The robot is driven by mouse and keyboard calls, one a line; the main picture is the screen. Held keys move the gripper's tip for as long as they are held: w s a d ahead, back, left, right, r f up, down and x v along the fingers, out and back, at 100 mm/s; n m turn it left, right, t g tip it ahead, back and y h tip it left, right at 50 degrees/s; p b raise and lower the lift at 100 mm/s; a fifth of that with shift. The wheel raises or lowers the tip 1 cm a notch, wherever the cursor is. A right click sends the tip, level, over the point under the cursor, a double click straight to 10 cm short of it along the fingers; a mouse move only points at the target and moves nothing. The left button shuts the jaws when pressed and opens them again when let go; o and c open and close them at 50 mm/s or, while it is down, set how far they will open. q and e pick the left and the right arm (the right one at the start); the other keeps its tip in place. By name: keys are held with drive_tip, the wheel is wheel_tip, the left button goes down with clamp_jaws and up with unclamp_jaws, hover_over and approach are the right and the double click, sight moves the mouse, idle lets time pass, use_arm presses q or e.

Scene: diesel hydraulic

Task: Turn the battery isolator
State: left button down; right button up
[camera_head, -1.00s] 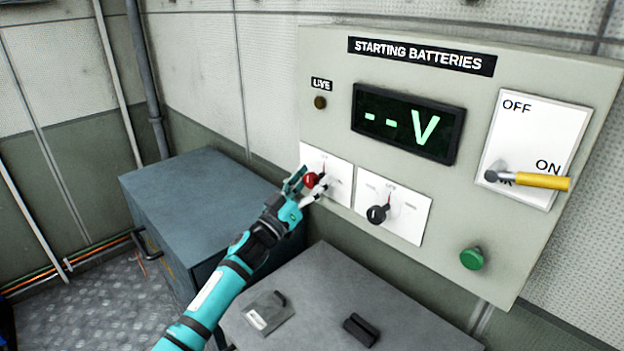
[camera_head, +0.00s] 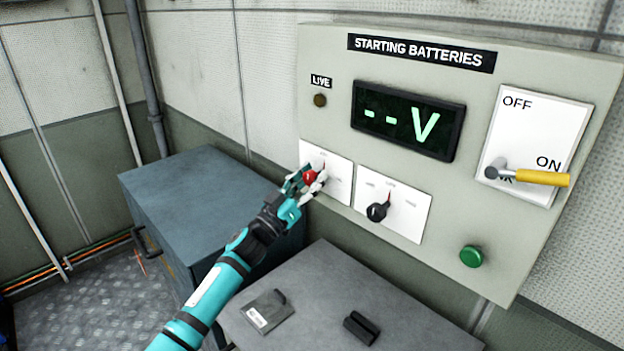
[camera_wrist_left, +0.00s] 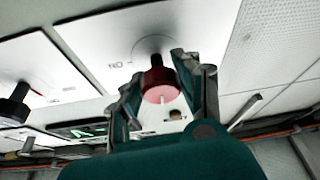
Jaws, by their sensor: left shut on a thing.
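The red battery isolator knob (camera_head: 311,178) sits on a white plate (camera_head: 340,187) at the lower left of the starting-batteries panel (camera_head: 330,100). My left gripper (camera_head: 308,184) is at the knob with a finger on each side, shut on it. In the left wrist view the red knob (camera_wrist_left: 160,84) on its dark stem lies between the two fingers (camera_wrist_left: 163,92). The fingers partly hide the plate's markings. My right gripper is not in view.
A black selector knob (camera_head: 377,211) is on the plate to the right. Further right are a yellow-handled lever (camera_head: 540,178) beside ON and a green button (camera_head: 471,257). The display (camera_head: 408,121) reads "--V". A grey bench (camera_head: 340,290) and blue-grey cabinet (camera_head: 200,195) stand below.

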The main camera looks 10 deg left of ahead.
use_arm(q)
drive_tip(key=m+g+h, duration=0.1)
drive_tip(key=m, duration=0.2)
drive_tip(key=m+h+b, duration=0.1)
drive_tip(key=m, duration=0.1)
drive_tip(key=shift+a+m+g+h, duration=0.1)
drive_tip(key=shift+m+g+h, duration=0.2)
drive_tip(key=shift+m+g, duration=0.1)
drive_tip(key=m+g+h, duration=0.1)
drive_tip(key=m, duration=0.2)
drive_tip(key=m+g+h+b, duration=0.1)
drive_tip(key=m, duration=0.2)
drive_tip(key=shift+m+g+b, duration=0.3)
drive_tip(key=shift+g, duration=0.1)
drive_tip(key=m+g, duration=0.1)
drive_tip(key=m, duration=0.1)
drive_tip(key=m+g, duration=0.1)
drive_tip(key=m, duration=0.2)
drive_tip(key=shift+m+g, duration=1.1)
drive_tip(key=shift+m, duration=1.5)
drive_tip(key=c, duration=0.9)
unclamp_jaws()
drive_tip(key=shift+o, duration=0.2)
